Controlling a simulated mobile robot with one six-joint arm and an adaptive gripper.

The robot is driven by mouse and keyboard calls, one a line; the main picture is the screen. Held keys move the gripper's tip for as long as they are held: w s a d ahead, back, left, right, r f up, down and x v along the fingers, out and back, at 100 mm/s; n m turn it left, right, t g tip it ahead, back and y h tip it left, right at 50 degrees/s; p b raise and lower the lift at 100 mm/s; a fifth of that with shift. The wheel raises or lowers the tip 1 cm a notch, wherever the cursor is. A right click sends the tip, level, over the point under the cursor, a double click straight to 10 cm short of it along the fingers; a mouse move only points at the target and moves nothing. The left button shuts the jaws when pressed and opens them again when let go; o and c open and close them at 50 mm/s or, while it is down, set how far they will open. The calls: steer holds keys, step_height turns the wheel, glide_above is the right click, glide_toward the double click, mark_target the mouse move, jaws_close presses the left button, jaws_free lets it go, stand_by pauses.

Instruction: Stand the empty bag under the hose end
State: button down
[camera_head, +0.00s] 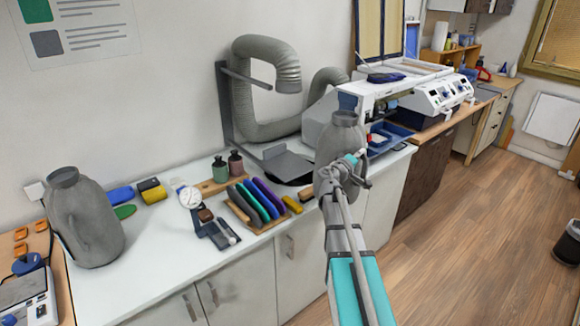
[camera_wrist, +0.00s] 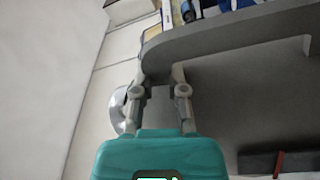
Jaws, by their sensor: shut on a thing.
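A grey bag with a round collar (camera_head: 338,150) is upright in front of the machine, with my gripper (camera_head: 352,168) shut on it from the near side. In the wrist view my gripper (camera_wrist: 160,80) has its fingers against a large grey surface (camera_wrist: 235,95), which looks like this bag. The grey ribbed hose (camera_head: 262,50) is on a stand at the wall, and its open end (camera_head: 289,84) points down, left of and behind the held bag. A second, similar grey bag (camera_head: 88,222) stands at the left of the counter. I cannot tell how full either bag is.
A grey plate (camera_head: 288,167) lies below the hose end. Two small bottles (camera_head: 235,163), a rack of coloured insoles (camera_head: 258,200) and a dial gauge (camera_head: 189,196) stand on the white counter (camera_head: 150,262). The white machine (camera_head: 425,97) is at the right.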

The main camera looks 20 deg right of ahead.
steer(key=shift+d, duration=0.3)
stand_by(0.8)
